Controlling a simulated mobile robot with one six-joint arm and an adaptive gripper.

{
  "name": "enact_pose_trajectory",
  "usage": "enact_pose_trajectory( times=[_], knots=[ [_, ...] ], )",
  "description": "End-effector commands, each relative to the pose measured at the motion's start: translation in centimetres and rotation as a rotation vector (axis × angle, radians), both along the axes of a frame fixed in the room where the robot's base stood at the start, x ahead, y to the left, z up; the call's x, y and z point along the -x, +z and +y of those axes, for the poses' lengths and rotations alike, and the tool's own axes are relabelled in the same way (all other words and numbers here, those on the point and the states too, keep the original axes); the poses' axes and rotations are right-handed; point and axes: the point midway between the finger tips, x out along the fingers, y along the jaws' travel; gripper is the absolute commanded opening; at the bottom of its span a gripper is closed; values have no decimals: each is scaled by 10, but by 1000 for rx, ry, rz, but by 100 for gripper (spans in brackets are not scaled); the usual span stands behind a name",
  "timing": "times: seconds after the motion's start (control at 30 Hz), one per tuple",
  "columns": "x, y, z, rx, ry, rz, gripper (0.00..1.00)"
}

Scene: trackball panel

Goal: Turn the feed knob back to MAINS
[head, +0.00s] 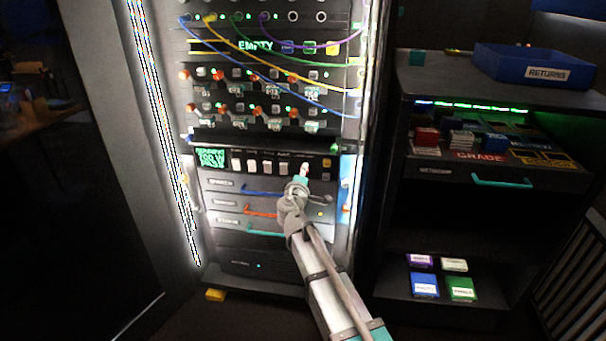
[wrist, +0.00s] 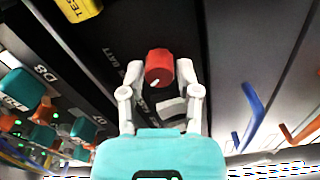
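The feed knob is a red round knob (wrist: 158,68) with a short white pointer mark, on a black panel in the wrist view. The mark lies on the knob's lower edge in that picture. My gripper (wrist: 160,72) has one pale finger on each side of the knob, close against it, and looks shut on it. A BATT label (wrist: 96,65) is left of the knob; other white lettering by the fingers is partly covered and I cannot read it. In the head view my gripper (head: 304,170) is at the right end of the switch row, and it hides the knob.
A yellow TEST button (wrist: 78,8) is near the knob. A row of pale switches (head: 267,167) and a green display (head: 211,158) lie left of my gripper. Coloured drawer handles (head: 262,192) stick out below. Cables (head: 285,75) hang above. A shelf unit (head: 400,140) stands at right.

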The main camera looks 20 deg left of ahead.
Motion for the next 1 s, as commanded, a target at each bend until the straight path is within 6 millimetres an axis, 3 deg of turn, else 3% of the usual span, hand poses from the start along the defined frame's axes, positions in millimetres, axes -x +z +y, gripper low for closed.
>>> enact_pose_trajectory(
  times=[0.03,0.1,0.57,0.77,1.0],
  knots=[
    [0,0,0,-1,0,0,60],
    [0,0,0,-1,-1,0,70],
    [3,0,-1,-2,-1,1,70],
    [17,0,-6,-2,-1,1,70],
    [50,0,-14,-2,0,1,70]
  ],
)
